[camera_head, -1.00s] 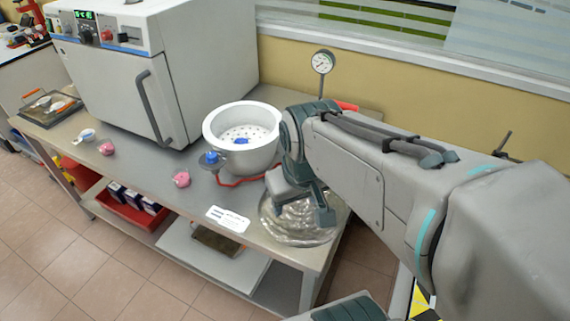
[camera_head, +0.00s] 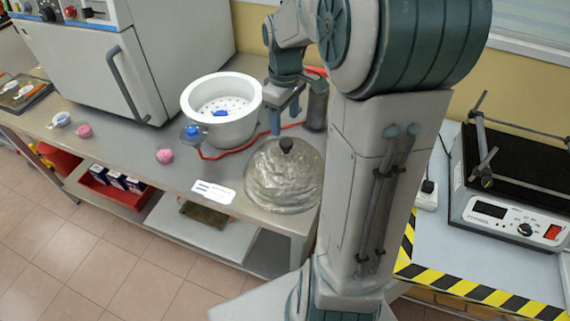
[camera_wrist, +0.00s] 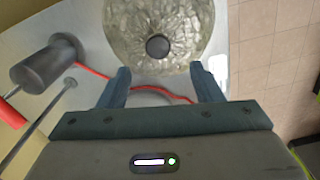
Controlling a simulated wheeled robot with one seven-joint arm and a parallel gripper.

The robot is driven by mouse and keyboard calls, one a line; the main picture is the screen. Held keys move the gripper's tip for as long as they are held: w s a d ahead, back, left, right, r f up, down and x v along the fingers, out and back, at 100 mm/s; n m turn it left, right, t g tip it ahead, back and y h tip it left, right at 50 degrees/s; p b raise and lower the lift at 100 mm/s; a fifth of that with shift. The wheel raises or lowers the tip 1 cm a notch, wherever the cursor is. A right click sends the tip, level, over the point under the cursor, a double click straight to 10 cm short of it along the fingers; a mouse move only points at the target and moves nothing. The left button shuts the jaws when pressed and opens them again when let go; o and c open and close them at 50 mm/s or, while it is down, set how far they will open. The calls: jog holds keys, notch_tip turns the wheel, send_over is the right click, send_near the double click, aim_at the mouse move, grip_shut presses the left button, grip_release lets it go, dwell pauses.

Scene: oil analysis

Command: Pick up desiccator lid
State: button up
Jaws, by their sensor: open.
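The desiccator lid (camera_head: 284,180) is a clear, domed, textured lid with a dark knob (camera_head: 286,145) on top. It rests on the front right end of the steel bench. In the wrist view the lid (camera_wrist: 160,15) is at the top with its knob (camera_wrist: 157,46) facing the camera. My gripper (camera_head: 284,125) is above and behind the lid, pointing down. In the wrist view my gripper (camera_wrist: 160,78) is open, its fingers apart and empty, with the knob just beyond the fingertips. The white desiccator bowl (camera_head: 222,108) stands open to the left, with a perforated plate and a blue item inside.
A red hose (camera_head: 240,150) runs from the bowl's valve towards a grey cylinder (camera_wrist: 42,68). A white label card (camera_head: 213,192) lies left of the lid. A pink item (camera_head: 164,156) and an oven (camera_head: 125,60) are farther left. A hotplate device (camera_head: 510,215) is at right.

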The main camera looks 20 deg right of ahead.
aim_at(286, 142)
jog(key=f, duration=0.9)
jog(key=shift+d+f+p, duration=0.2)
jog(key=shift+p, duration=0.2)
grip_shut()
